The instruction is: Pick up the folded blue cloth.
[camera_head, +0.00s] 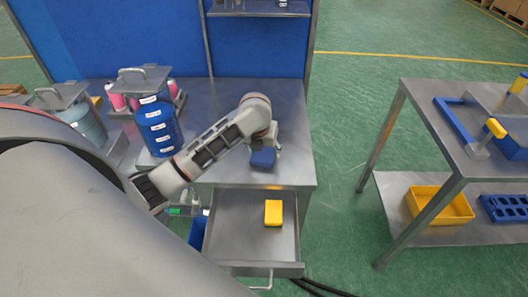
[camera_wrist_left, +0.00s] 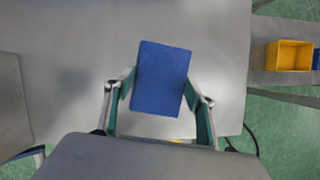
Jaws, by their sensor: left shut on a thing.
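The folded blue cloth (camera_head: 263,158) is a small flat blue block at the front right of the metal bench in the head view. In the left wrist view the cloth (camera_wrist_left: 160,78) sits between the two fingers. My left gripper (camera_head: 268,148) is shut on it, with one finger at each side; in the left wrist view the gripper (camera_wrist_left: 158,88) shows both fingertips against its edges. I cannot tell whether the cloth is lifted off the bench. My right gripper is not in view.
Below the bench (camera_head: 298,145) an open drawer (camera_head: 240,240) holds a yellow block (camera_head: 273,212). A blue canister (camera_head: 158,127) stands left of my forearm. A side table (camera_head: 425,110) with a yellow bin (camera_head: 450,207) stands at the right, across a floor gap.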

